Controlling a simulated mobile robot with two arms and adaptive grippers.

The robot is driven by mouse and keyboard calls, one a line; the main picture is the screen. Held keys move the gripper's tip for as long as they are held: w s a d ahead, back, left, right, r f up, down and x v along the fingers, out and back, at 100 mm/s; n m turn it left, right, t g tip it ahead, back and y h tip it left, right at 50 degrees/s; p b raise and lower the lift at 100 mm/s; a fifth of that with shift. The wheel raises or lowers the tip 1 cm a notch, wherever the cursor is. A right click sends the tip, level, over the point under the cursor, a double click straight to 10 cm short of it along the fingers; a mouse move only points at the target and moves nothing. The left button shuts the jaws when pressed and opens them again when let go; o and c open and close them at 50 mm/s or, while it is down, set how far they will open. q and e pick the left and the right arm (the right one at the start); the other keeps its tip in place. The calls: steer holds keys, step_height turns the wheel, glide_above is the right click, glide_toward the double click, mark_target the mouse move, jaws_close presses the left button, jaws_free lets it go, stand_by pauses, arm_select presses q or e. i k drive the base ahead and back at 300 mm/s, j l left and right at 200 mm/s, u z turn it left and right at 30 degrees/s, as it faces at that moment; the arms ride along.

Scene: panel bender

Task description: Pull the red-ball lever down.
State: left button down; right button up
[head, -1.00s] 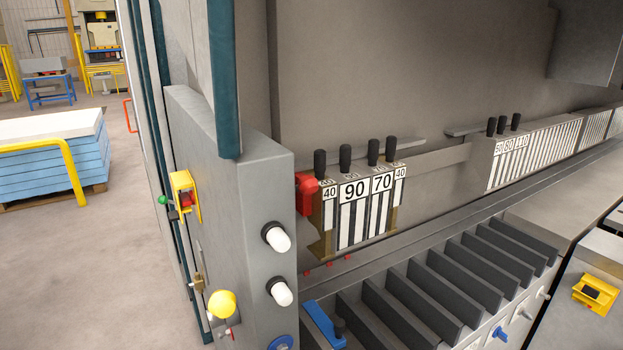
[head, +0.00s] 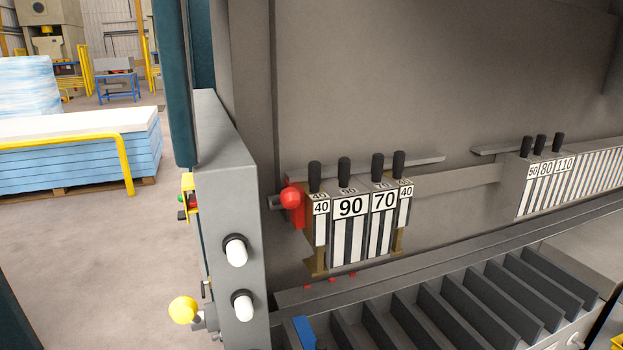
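The red-ball lever shows in the head view as a red ball (head: 291,197) in front of a red block (head: 297,218). It sits just left of the tool segments marked 40, 90 and 70. A short grey rod end shows at the ball's left. How far the lever is tilted is hard to tell. Neither of my grippers is in view.
A grey control post (head: 228,215) with white knobs (head: 235,250) and a yellow ball knob (head: 183,310) stands left of the lever. Black-handled segments (head: 350,210) are close on its right. Slotted grey dividers (head: 440,305) lie below. Open floor (head: 100,240) is at left.

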mark_target(289, 199)
steer(key=l+u, duration=0.25)
steer(key=l, duration=0.45)
steer(key=l+u, duration=0.3)
steer(key=l, duration=0.35)
steer(key=k+l+u, duration=0.25)
steer(key=l, duration=0.45)
steer(key=i, duration=0.1)
